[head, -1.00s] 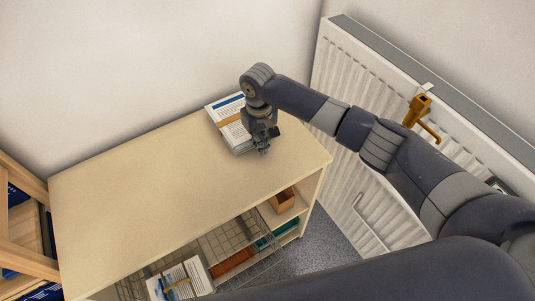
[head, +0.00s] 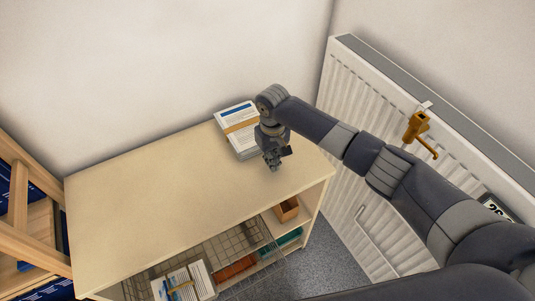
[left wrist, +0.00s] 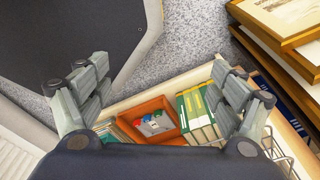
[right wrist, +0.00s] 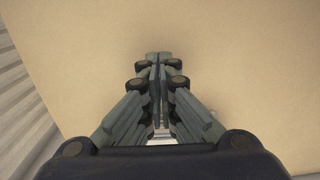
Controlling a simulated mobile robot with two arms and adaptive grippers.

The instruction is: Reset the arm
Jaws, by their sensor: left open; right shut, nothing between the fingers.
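My right gripper (head: 273,160) is above the right end of the light wooden cabinet top (head: 150,200), just in front of a banded stack of papers (head: 237,127). In the right wrist view its fingers (right wrist: 158,62) are together with nothing between them, over the bare wooden surface. My left gripper (left wrist: 165,85) shows only in the left wrist view. Its fingers are wide apart and empty, above a shelf with an orange-brown box (left wrist: 155,122) of small coloured items and a row of green and white books (left wrist: 196,110).
A white radiator (head: 360,150) with an orange-brown tap-like fitting (head: 418,127) stands at the right. A wire basket (head: 225,250) with banded papers (head: 183,283) juts from the cabinet front. Wooden frames (head: 25,210) stand at the left. Most of the cabinet top is clear.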

